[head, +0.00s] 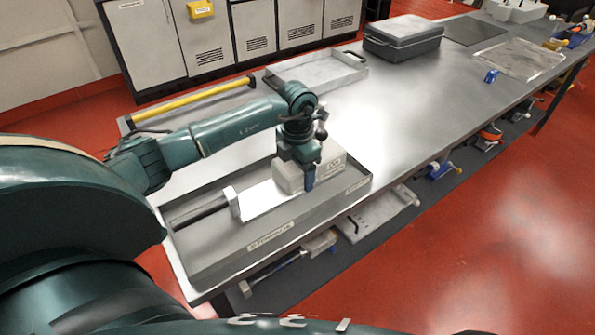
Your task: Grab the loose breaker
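A pale grey block (288,178), which looks like the loose breaker, sits in a shallow grey tray (225,258) at the near end of the long metal bench. A lighter boxy part with a small dark label (334,165) shows just right of it; I cannot tell whether the two are one piece. My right gripper is not in view.
A tool with a dark handle (198,214) lies in the tray's left part. Behind are a yellow bar (190,103), an empty tray (318,73) and a dark grey case (403,40). The bench middle (410,110) is clear. Tools lie on the lower shelf.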

